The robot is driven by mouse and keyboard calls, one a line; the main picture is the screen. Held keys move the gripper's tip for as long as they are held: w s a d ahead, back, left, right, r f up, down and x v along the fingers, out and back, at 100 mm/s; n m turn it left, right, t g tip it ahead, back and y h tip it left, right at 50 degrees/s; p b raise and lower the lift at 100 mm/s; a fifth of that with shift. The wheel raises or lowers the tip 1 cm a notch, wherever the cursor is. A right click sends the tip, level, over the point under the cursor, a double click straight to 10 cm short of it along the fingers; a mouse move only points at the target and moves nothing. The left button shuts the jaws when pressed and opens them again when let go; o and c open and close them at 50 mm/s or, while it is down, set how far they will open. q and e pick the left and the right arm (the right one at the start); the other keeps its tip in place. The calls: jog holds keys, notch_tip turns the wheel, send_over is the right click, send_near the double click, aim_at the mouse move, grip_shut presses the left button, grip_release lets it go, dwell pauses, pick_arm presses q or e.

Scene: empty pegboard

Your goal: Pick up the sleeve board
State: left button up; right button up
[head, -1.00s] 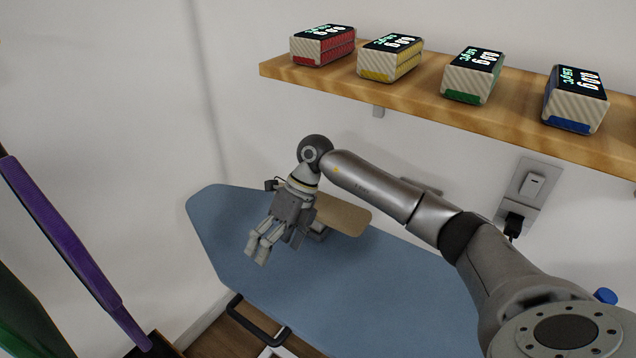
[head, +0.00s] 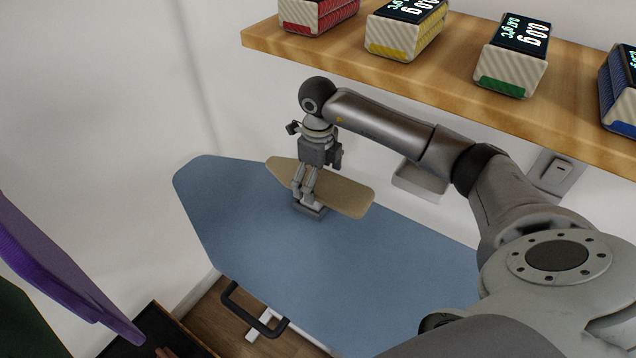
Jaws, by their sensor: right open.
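The sleeve board (head: 345,195) is a small beige board with a rounded end, standing on a grey foot (head: 310,211) on the blue ironing board (head: 290,262). My right gripper (head: 305,203) points down at the middle of the sleeve board, its fingers in front of the board and close above the foot. The fingers are apart; whether they touch the board or the foot I cannot tell. They cover part of the board's near edge. My left gripper is not in view.
A wooden shelf (head: 450,95) with several boxes with displays, such as the yellow one (head: 405,30), hangs above my right arm. A wall socket (head: 553,172) is at the right. A purple object (head: 60,275) stands at the left. The ironing board's front is clear.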

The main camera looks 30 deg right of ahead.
jog(key=shift+f, duration=0.25)
jog(key=c, duration=1.1)
jog(key=shift+c, duration=0.2)
jog(key=shift+r, duration=0.15)
